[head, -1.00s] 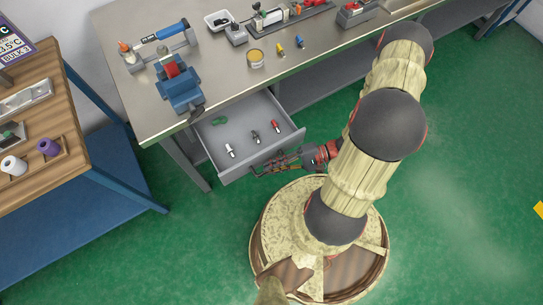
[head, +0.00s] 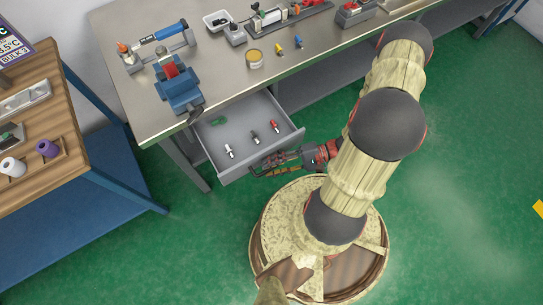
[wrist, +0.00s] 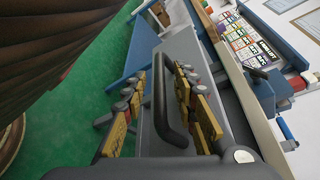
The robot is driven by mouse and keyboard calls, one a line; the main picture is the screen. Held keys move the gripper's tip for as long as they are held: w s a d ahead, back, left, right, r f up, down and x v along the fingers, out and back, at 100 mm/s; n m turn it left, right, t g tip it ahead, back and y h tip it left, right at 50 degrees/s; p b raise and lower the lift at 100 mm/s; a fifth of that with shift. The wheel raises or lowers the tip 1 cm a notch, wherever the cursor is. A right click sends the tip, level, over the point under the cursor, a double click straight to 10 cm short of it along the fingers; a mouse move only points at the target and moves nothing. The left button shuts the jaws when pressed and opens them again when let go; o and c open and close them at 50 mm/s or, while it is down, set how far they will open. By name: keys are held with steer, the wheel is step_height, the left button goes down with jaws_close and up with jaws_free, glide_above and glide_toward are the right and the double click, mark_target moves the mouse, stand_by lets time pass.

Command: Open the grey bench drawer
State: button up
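The grey bench drawer (head: 239,164) stands pulled out from under the metal bench, its inside showing in the head view. My gripper (head: 270,164) is at the drawer's front face. In the wrist view the dark bar handle (wrist: 163,100) of the drawer lies between the two fingers of my gripper (wrist: 160,112). The fingers are spread, with a gap showing on each side of the handle. The far side of the handle is partly hidden.
A green item and several small parts (head: 254,137) lie in the drawer. A blue vise (head: 180,90) and other tools stand on the bench (head: 225,75) above. A wooden-topped table (head: 65,120) stands at left. Green floor is clear in front of the drawer's left side.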

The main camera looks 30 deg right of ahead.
steer(key=v, duration=1.2)
steer(key=shift+a, duration=0.1)
